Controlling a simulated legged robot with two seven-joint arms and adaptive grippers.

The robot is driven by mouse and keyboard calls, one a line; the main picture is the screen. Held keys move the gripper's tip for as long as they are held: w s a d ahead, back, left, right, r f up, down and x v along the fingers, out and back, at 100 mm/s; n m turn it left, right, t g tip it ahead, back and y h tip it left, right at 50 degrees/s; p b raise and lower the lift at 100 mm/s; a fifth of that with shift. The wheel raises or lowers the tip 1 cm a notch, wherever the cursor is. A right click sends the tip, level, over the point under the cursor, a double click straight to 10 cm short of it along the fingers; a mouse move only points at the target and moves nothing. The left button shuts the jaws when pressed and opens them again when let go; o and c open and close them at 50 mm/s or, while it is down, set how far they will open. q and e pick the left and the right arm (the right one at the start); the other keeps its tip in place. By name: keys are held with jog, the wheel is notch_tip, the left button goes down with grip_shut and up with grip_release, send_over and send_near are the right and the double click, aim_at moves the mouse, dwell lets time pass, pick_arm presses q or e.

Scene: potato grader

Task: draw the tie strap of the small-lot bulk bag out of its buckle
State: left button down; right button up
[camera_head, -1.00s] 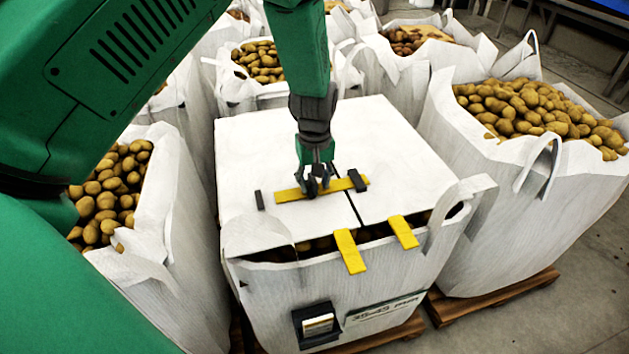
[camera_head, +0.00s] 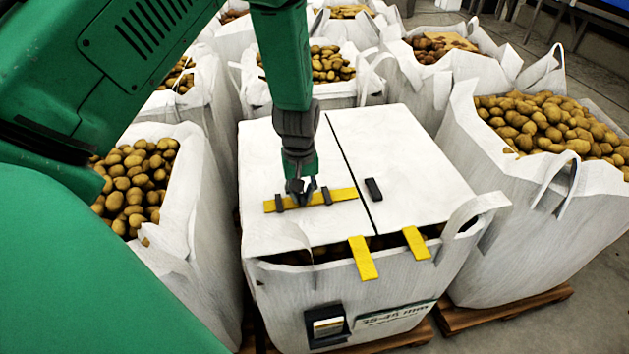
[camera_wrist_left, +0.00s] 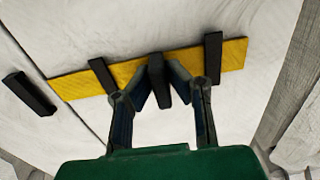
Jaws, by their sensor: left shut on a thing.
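The small-lot bulk bag (camera_head: 262,225) stands in the middle of the head view, its white lid flaps split by a dark seam. The yellow tie strap (camera_head: 345,194) lies flat on the left flap, passing two dark bars (camera_head: 327,197). The dark buckle (camera_head: 373,189) sits on the right flap, apart from the strap's end. In the wrist view the buckle (camera_wrist_left: 28,92) is at the left, with bare white fabric between it and the strap (camera_wrist_left: 75,86). My left gripper (camera_head: 300,196) is shut on the strap's dark upright tab (camera_wrist_left: 156,78). My right gripper is out of view.
Two yellow tabs (camera_head: 363,258) hang over the bag's front edge. A lifting loop (camera_head: 475,208) stands at its right corner. Potato-filled bags stand close at the left (camera_head: 190,220), right (camera_head: 480,190) and back. The right flap is mostly clear.

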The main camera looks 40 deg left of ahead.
pick_arm(q)
jog(key=shift+w+a, duration=0.2)
jog(key=shift+a, duration=0.1)
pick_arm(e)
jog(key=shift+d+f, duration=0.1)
pick_arm(q)
jog(key=c, duration=1.6)
grip_release()
jog(key=shift+o, duration=0.2)
jog(key=shift+s+a+f, duration=0.1)
jog(key=shift+a+f, duration=0.05)
jog(key=shift+a, duration=0.05)
notch_tip(320, 180, up, 11)
jog(key=shift+r, duration=0.1)
jog(key=shift+a+r, duration=0.25)
jog(key=shift+r, duration=0.05)
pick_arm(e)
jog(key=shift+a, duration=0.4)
pick_arm(q)
jog(key=shift+d, duration=0.25)
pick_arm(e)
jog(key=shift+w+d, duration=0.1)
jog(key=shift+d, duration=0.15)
